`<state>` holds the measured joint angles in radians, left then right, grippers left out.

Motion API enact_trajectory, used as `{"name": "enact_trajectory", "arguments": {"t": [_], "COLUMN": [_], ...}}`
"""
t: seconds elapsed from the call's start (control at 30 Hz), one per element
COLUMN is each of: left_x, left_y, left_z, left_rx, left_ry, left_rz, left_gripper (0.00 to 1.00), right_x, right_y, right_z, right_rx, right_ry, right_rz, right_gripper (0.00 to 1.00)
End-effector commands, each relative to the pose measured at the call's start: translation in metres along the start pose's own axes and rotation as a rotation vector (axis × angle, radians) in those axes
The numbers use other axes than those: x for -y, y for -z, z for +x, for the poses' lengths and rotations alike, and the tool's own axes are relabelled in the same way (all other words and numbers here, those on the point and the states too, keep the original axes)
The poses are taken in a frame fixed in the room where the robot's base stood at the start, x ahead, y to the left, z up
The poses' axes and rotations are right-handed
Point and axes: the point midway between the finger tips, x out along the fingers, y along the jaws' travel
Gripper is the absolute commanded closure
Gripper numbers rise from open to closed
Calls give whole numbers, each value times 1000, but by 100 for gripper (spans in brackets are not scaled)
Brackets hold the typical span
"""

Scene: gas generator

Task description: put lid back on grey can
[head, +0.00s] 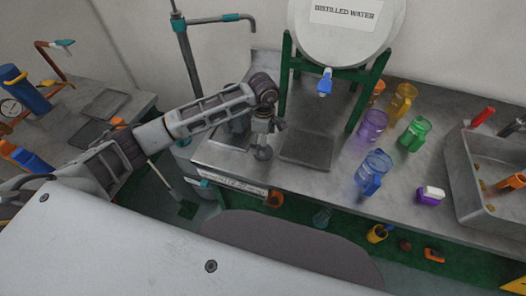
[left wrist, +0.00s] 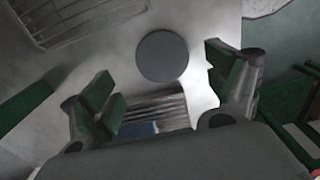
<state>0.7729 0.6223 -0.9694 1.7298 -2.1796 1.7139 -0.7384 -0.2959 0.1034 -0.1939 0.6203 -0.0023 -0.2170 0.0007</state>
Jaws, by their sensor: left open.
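My left gripper (head: 268,128) is over the left end of the metal counter, near its front edge. In the left wrist view its two green-padded fingers (left wrist: 170,82) are spread wide with nothing between them. A dark grey round disc (left wrist: 162,56) lies beyond the fingertips, apart from them. In the head view a small grey round piece (head: 262,154) shows just under the gripper, probably the same thing. I cannot tell whether it is the lid or the top of the grey can. No other grey can or lid is clear. My right gripper is not in view.
A dark drain grate (head: 307,150) lies right of the gripper, below the distilled water tank (head: 345,35). Coloured jugs, including a purple one (head: 373,125) and a blue one (head: 374,172), stand farther right. A sink (head: 487,185) is at far right.

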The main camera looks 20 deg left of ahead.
Motion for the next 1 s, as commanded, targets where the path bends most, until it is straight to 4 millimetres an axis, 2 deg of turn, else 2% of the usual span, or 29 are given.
{"name": "enact_trajectory", "arguments": {"t": [0.1, 0.27, 0.73, 1.0], "left_x": [0, 0, 4, 3], "left_y": [0, 0, 0, 0], "left_z": [0, 3, 44, 52], "left_rx": [0, 0, 0, 0], "left_ry": [0, 1, 3, -1], "left_rz": [0, 0, -1, 1], "left_gripper": [12, 12, 12, 12], "right_x": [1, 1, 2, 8], "right_y": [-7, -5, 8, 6], "right_z": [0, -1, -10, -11], "right_rx": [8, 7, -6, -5], "right_ry": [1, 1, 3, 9], "right_rz": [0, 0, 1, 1], "right_gripper": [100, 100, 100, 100]}}
